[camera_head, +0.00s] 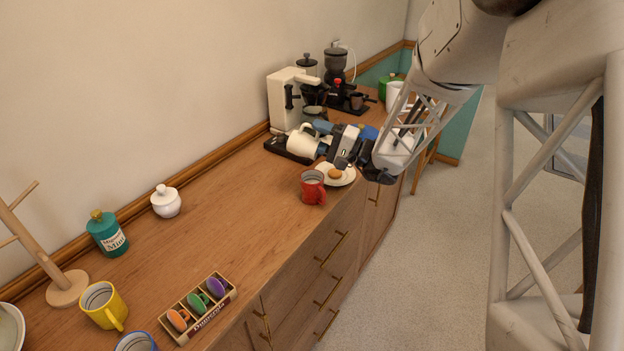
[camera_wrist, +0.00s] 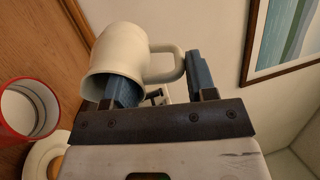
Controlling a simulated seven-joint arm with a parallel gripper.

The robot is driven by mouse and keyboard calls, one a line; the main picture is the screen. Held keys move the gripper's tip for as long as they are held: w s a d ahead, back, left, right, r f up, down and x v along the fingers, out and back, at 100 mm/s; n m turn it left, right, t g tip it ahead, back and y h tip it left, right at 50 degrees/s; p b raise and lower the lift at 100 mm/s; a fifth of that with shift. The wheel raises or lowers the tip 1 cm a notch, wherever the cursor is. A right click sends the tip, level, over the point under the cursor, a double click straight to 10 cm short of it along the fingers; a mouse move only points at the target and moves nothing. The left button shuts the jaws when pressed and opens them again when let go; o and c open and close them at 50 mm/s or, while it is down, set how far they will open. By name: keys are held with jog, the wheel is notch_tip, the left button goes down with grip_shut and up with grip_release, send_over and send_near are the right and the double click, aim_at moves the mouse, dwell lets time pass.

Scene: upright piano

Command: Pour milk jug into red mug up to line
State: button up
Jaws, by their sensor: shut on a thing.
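The cream-white milk jug (camera_head: 302,142) is in my gripper (camera_head: 328,146), above the counter and in front of the white coffee machine. In the wrist view the jug (camera_wrist: 117,52) has its body at one finger and its handle between the two fingers of my gripper (camera_wrist: 163,80). The milk inside the jug is hidden. The red mug (camera_head: 313,189) stands upright on the counter, nearer than the jug and apart from it. The mug (camera_wrist: 28,108) also shows at the left edge of the wrist view, with a pale interior.
A plate (camera_head: 348,178) with a cookie stands close beside the red mug. Behind are the coffee machine (camera_head: 285,99) and a grinder (camera_head: 335,64). A sugar bowl (camera_head: 166,202), green canister (camera_head: 107,234), yellow mug (camera_head: 103,306) and pod tray (camera_head: 230,294) stand leftward. The counter left of the red mug is clear.

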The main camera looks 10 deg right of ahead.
jog(key=shift+s+d+f+t+y, duration=0.1)
jog(key=shift+s+d+t+y, duration=0.1)
jog(key=shift+d+t+y, duration=0.25)
jog(key=shift+s+d+f+t+y, duration=0.15)
jog(key=shift+s+d+y, duration=0.1)
jog(key=shift+y, duration=0.4)
dwell(2.4)
jog(key=shift+s+d+f+t+y, duration=0.2)
jog(key=shift+d+t+y, duration=0.15)
jog(key=shift+y, duration=0.2)
jog(key=shift+s+d+f+t+y, duration=0.15)
jog(key=shift+d+t+y, duration=0.15)
jog(key=shift+y, duration=0.25)
dwell(2.7)
jog(key=shift+d, duration=0.1)
dwell(0.6)
